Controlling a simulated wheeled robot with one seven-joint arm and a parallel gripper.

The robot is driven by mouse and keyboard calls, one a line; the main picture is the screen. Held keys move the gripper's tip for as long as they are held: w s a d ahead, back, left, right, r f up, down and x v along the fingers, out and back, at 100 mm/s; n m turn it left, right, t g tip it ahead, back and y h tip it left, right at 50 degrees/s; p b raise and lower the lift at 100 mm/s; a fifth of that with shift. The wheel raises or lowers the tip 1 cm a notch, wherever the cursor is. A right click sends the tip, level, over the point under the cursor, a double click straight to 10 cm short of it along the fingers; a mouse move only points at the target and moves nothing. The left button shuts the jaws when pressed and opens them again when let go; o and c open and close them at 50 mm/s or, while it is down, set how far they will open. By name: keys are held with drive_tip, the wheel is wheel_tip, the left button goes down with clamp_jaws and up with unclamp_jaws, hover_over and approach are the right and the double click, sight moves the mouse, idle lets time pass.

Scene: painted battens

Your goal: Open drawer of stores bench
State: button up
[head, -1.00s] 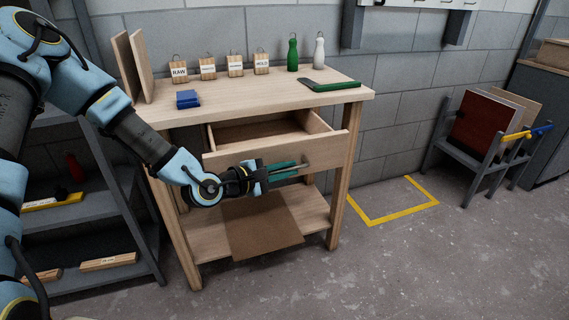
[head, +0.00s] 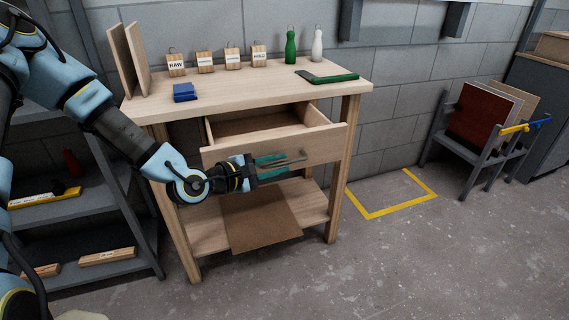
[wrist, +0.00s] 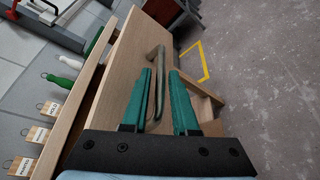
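The stores bench (head: 240,88) is a pale wooden bench against the block wall. Its drawer (head: 262,150) stands pulled out, with its empty-looking inside showing behind the front panel. A bar handle (head: 303,156) is on the drawer front; it also shows in the wrist view (wrist: 158,62). My gripper (head: 285,162) is in front of the drawer front, at the handle. In the wrist view its teal fingers (wrist: 161,75) are apart, and the handle shows in the gap, closer to the left finger. I cannot tell whether that finger touches it.
On the bench top are a blue block (head: 185,92), labelled tags (head: 204,60), green (head: 291,47) and white (head: 317,45) bottles and a green-edged item (head: 328,77). A grey shelf (head: 85,205) stands left. The floor right of the bench, with a yellow outline (head: 392,211), is clear.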

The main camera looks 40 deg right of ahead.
drive_tip(key=v, duration=0.8)
drive_tip(key=shift+a, duration=0.2)
drive_tip(key=w+a+f+m+t+y+p, duration=0.1)
drive_tip(key=w+a+m+y, duration=0.2)
drive_tip(key=a, duration=0.4)
drive_tip(key=w+a+f+m+t+y+p, duration=0.1)
drive_tip(key=w+a+y, duration=0.3)
drive_tip(key=a, duration=0.3)
drive_tip(key=w+a+m+t+y+p, duration=0.1)
drive_tip(key=w+a+m+y+p, duration=0.1)
drive_tip(key=w+a+y, duration=0.3)
drive_tip(key=s+a+r+m+y+p, duration=0.1)
drive_tip(key=s+a+r+y+p, duration=0.1)
drive_tip(key=a+r, duration=1.2)
drive_tip(key=s+a+y, duration=0.1)
drive_tip(key=s+a, duration=0.1)
drive_tip(key=a, duration=0.2)
drive_tip(key=shift+s+r+g+p, duration=0.25)
drive_tip(key=shift+s+g+p, duration=0.15)
